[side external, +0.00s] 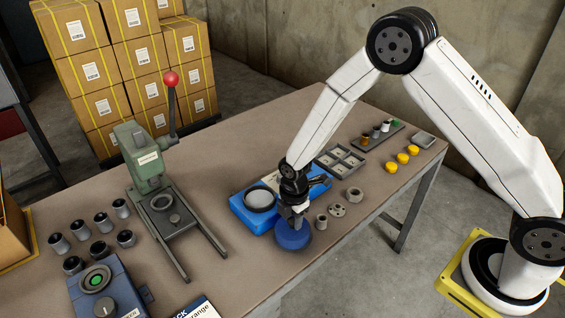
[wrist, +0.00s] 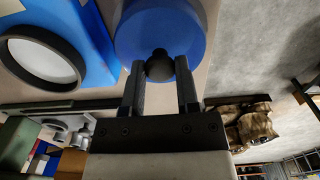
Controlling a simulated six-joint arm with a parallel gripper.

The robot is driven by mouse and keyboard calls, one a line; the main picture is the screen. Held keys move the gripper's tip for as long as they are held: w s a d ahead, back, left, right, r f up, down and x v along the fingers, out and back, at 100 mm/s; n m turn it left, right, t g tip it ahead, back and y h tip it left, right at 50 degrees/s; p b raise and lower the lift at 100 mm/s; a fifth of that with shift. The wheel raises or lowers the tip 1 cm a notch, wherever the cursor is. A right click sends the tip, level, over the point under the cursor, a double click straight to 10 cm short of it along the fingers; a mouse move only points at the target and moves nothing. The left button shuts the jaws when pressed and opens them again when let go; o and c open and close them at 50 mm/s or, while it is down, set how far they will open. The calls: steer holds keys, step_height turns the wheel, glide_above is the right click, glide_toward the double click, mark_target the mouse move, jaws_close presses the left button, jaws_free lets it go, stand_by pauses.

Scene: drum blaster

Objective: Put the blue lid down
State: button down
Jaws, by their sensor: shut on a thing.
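The blue lid (side external: 293,237) is a round blue disc with a black knob on top, near the table's front edge in the side view. My gripper (side external: 296,212) points down over it. In the wrist view my gripper (wrist: 160,80) is shut on the black knob (wrist: 160,66), with the blue lid (wrist: 160,27) beyond the fingers. I cannot tell whether the lid touches the table or hangs just above it. A blue base (side external: 248,217) with a round, dark-rimmed pale opening stands just left of the lid; it also shows in the wrist view (wrist: 92,48).
Small grey parts (side external: 338,210) lie right of the lid. A grey compartment tray (side external: 341,160) and yellow caps (side external: 402,158) are farther right. A green lever press (side external: 150,165) stands left, with bare table between it and the blue base.

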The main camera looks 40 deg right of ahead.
mark_target(293, 220)
steer(key=shift+f, duration=1.4)
steer(key=shift+f, duration=0.15)
steer(key=shift+c, duration=1.7)
jaws_free()
step_height(293, 220, up, 12)
steer(key=shift+r, duration=0.2)
steer(key=shift+s, duration=0.1)
